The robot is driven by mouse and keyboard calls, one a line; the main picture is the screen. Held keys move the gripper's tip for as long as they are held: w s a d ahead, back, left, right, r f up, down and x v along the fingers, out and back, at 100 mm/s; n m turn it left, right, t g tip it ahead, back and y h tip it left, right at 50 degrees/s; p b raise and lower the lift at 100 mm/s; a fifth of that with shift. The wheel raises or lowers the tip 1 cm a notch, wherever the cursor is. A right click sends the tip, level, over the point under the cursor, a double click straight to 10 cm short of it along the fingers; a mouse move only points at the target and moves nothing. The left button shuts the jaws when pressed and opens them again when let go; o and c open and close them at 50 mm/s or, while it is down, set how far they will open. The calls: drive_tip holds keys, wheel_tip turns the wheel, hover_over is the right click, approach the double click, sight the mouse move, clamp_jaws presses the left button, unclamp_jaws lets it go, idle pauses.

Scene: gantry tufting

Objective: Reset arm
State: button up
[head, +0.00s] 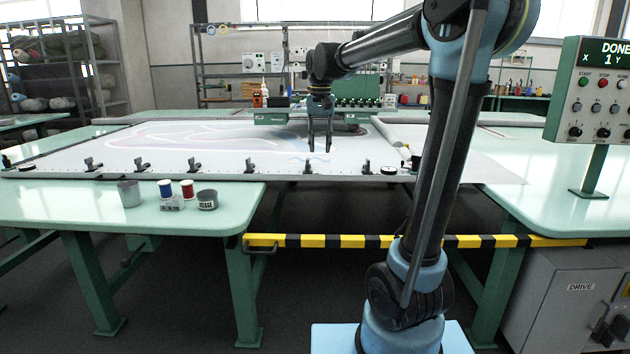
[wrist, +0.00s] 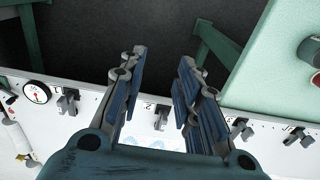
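My gripper (head: 320,147) hangs with its fingers pointing down over the front part of the pale cloth on the gantry frame (head: 75,160). In the wrist view my gripper (wrist: 163,62) shows both fingers apart with nothing between them. Behind the fingers, the front rail (wrist: 85,112) with black clamps and numbered marks crosses the wrist view. The cloth carries a large faint outline and a small blue wavy pattern near my gripper. My arm reaches up and over from the right.
A control panel (head: 597,95) at the right reads DONE. A grey cup (head: 130,193), blue and red spools and a grease tin (head: 207,200) stand on the left green table. A yellow-black striped bar (head: 330,241) spans the gap between tables. A round gauge (wrist: 36,92) sits near the rail.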

drive_tip(key=s+d+f+t, duration=0.1)
drive_tip(key=s+d+f, duration=0.7)
drive_tip(key=s+f, duration=0.4)
drive_tip(key=s+d+f+t, duration=0.1)
drive_tip(key=s+d+f, duration=0.8)
drive_tip(key=s, duration=0.7)
wheel_tip(320, 180, down, 4)
drive_tip(key=shift+r+n, duration=0.15)
drive_tip(key=shift+n, duration=0.25)
drive_tip(key=shift+d, duration=0.1)
